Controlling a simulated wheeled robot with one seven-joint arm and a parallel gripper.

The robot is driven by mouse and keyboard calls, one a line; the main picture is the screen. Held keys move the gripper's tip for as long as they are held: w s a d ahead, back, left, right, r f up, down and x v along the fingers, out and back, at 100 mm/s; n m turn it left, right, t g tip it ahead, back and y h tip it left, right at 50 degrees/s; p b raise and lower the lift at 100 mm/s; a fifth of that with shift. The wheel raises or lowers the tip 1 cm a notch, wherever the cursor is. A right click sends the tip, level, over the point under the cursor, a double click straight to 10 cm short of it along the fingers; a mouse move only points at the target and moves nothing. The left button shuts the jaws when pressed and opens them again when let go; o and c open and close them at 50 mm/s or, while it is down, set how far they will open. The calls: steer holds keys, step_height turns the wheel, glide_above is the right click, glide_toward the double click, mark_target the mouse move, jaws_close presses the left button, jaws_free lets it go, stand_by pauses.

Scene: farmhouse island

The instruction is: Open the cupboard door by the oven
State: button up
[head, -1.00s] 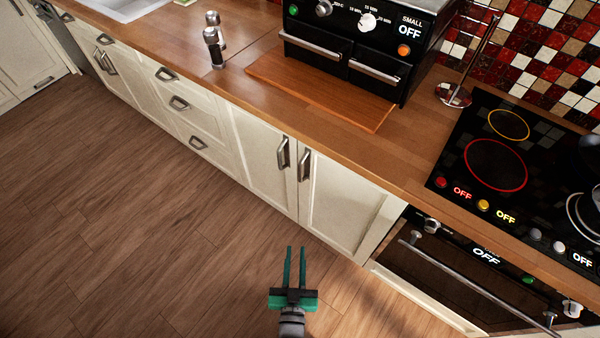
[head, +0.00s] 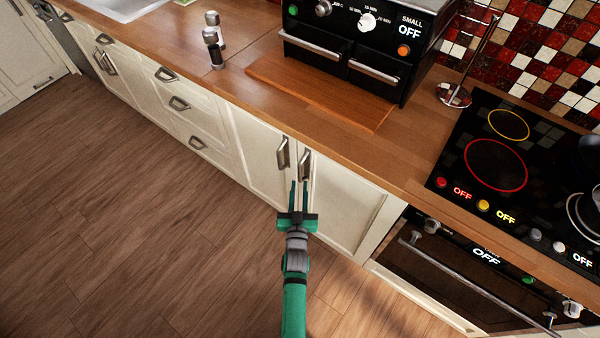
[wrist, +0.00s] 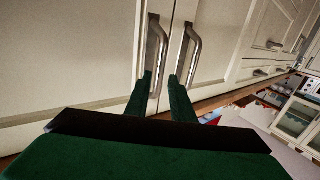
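The cream cupboard door by the oven (head: 345,208) is shut, with a grey metal handle (head: 305,164) on its left edge. My gripper (head: 299,182) is at the lower end of this handle, with its green fingers apart. The wrist view appears turned over, so this door (wrist: 70,55) is on the left there. Its handle (wrist: 163,45) runs down into the gap between my fingers in that picture; I cannot tell whether they touch it. The neighbouring door (head: 260,160) is also shut; its handle (wrist: 193,55) lies just outside one finger.
The oven (head: 470,275) with its bar handle is right of the cupboard. The wooden worktop (head: 400,160) overhangs the doors and carries a small black oven (head: 350,45) and a hob (head: 500,165). Drawers (head: 190,115) lie to the left. The wooden floor (head: 130,230) is clear.

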mark_target(300, 175)
steer(key=shift+w+d, duration=0.1)
steer(key=shift+w, duration=3.35)
jaws_close()
